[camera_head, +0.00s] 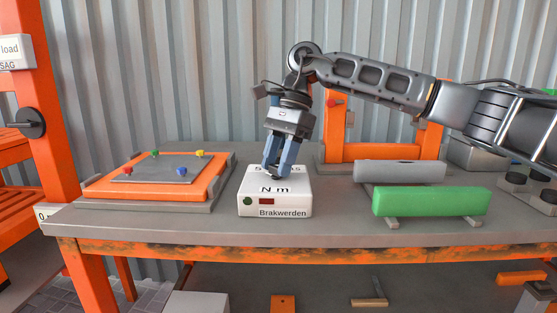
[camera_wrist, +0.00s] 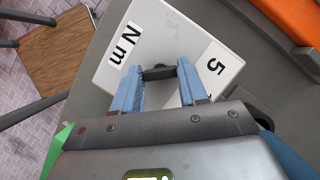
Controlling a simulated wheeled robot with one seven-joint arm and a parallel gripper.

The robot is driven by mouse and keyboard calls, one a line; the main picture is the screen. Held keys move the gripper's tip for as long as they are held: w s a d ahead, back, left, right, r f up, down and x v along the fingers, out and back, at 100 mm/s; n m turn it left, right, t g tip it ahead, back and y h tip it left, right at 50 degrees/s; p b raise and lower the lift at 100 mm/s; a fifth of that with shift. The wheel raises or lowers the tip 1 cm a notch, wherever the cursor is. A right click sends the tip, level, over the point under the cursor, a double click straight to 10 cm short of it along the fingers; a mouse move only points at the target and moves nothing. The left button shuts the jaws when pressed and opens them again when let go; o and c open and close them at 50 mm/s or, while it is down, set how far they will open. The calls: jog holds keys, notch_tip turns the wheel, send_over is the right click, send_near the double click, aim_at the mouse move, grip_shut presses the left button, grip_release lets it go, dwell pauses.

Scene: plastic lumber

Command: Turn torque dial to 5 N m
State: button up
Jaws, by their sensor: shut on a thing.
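The torque dial is a small dark knob (camera_wrist: 158,72) on top of a white box (camera_head: 275,205) labelled "N m" and "Brakwerden". The box stands near the front middle of the table. The dial's pointer and the other scale marks are hidden or unclear.
An orange-framed plate (camera_head: 150,172) with coloured knobs lies left of the box. A grey bar (camera_head: 400,171) and a green bar (camera_head: 430,201) lie on supports to the right. An orange frame (camera_head: 385,151) stands behind. Dark round parts (camera_head: 512,178) sit far right.

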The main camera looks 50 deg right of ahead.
jog(key=shift+n, duration=0.3)
jog(key=o, duration=1.1)
jog(key=shift+c, duration=0.2)
jog(key=p+v, duration=0.1)
jog(key=v, duration=0.6)
jog(key=shift+d+r, duration=0.2)
jog(key=shift+r, duration=0.2)
jog(key=shift+w+a, duration=0.1)
jog(key=shift+w, duration=0.05)
